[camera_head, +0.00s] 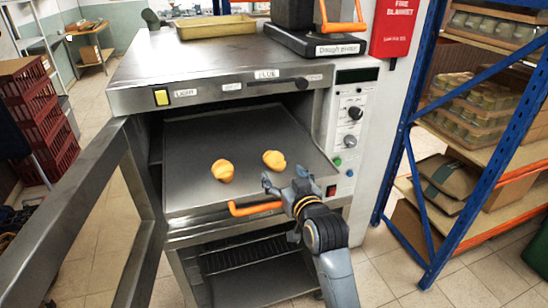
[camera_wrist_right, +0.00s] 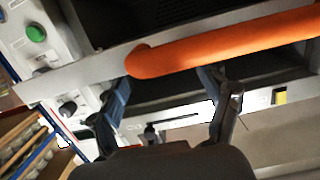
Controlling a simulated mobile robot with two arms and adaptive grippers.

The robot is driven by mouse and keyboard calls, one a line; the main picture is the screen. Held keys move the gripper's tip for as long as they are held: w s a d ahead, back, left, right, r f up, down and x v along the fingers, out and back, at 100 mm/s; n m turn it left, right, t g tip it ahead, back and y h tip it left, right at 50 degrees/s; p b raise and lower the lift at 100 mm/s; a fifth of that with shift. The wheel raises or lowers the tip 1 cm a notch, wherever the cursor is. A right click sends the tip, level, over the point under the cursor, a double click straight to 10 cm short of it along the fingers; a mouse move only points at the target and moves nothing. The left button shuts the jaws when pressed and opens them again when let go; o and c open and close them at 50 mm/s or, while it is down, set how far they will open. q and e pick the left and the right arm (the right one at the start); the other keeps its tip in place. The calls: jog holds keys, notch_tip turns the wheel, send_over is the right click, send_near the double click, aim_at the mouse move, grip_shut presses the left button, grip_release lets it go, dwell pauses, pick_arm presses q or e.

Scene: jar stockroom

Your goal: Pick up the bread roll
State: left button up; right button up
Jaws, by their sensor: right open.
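Two golden bread rolls lie on the metal deck (camera_head: 190,198) of the open oven. The left bread roll (camera_head: 222,170) sits near the middle of the deck. The right bread roll (camera_head: 274,160) sits a little further right and further back. My right gripper (camera_head: 285,181) is open and empty at the deck's front right edge, just in front of the right roll and apart from it. In the right wrist view my open fingers (camera_wrist_right: 165,82) show near a thick orange handle (camera_wrist_right: 225,48); no roll shows there. My left gripper is not in view.
The oven's orange handle (camera_head: 255,208) runs along the deck's front, beside my right gripper. The open oven door (camera_head: 60,190) stands at the left. A blue shelf rack (camera_head: 408,130) with jars and boxes stands at the right. The oven's upper housing (camera_head: 220,92) overhangs the deck.

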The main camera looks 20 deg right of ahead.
aim_at(279, 167)
jog(key=shift+w, duration=0.3)
jog(key=shift+w+p, duration=0.4)
jog(key=shift+w, duration=0.05)
jog(key=w, duration=0.1)
jog(key=w+p, duration=0.1)
jog(key=w, duration=0.1)
jog(key=shift+w+f+p, duration=0.1)
jog(key=shift+f+p, duration=0.15)
jog(key=shift+p, duration=0.05)
jog(key=shift+w+f, duration=0.2)
jog(key=shift+w, duration=0.35)
jog(key=shift+s, duration=0.1)
jog(key=shift+c, duration=0.5)
jog(key=c, duration=1.1)
jog(key=shift+c, duration=0.2)
jog(key=shift+r, duration=0.15)
